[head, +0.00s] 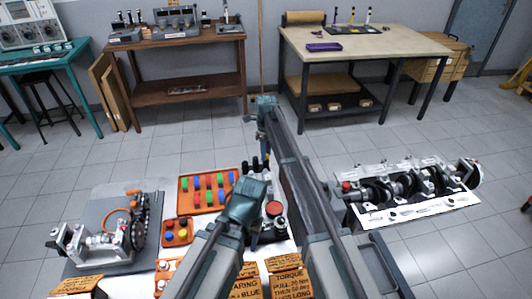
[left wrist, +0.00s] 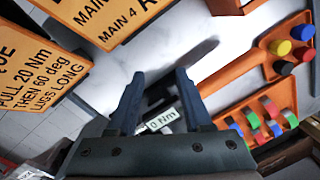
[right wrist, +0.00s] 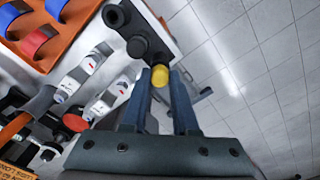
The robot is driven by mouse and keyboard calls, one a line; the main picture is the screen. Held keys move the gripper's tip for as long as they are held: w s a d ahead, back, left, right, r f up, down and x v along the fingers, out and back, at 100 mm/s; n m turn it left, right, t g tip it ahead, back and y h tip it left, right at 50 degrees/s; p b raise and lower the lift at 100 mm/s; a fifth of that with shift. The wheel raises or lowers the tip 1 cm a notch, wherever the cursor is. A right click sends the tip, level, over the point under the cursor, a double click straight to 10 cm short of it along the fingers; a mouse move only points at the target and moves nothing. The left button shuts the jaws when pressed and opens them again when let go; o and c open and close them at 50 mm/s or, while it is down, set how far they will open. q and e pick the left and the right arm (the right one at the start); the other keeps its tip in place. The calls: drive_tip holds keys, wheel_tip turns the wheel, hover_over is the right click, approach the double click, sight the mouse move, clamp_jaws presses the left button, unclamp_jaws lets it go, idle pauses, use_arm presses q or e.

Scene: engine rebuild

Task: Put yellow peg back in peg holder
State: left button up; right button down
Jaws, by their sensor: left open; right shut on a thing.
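My right gripper (right wrist: 160,90) is shut on a yellow peg (right wrist: 159,77), whose round end shows between the fingers. An orange peg holder (left wrist: 268,72) lies at upper right in the left wrist view. It holds round-topped pegs, among them a yellow one (left wrist: 281,47), a blue one (left wrist: 303,32) and a red one (left wrist: 306,54). The holder (head: 190,231) also shows left of my left arm in the head view. My left gripper (left wrist: 158,88) is open and empty above the work surface.
An orange tray of coloured caps (head: 207,205) lies behind the holder. Label blocks (head: 286,263) stand in front. A chain assembly (head: 118,235) is at left, and a crankshaft in its white block (head: 420,208) at right. Black cylinders (right wrist: 150,45) show just beyond my right fingers.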

use_arm(q)
drive_tip(key=shift+f+b, duration=0.5)
drive_tip(key=shift+f, duration=0.05)
use_arm(e)
drive_tip(key=shift+f, duration=0.5)
use_arm(q)
drive_tip(key=shift+r, duration=0.1)
use_arm(e)
drive_tip(key=c, duration=0.9)
unclamp_jaws()
use_arm(q)
drive_tip(key=shift+r, duration=0.1)
use_arm(e)
drive_tip(key=shift+r, duration=0.2)
use_arm(q)
drive_tip(key=shift+r+p, duration=1.4)
drive_tip(key=shift+p, duration=0.2)
use_arm(e)
drive_tip(key=shift+r, duration=1.4)
drive_tip(key=o, duration=0.5)
drive_tip(key=shift+o, duration=0.2)
use_arm(q)
wheel_tip(320, 180, up, 14)
drive_tip(key=p, duration=1.3)
drive_tip(key=shift+p, duration=0.4)
use_arm(e)
wheel_tip(320, 180, up, 14)
drive_tip(key=shift+f, duration=0.15)
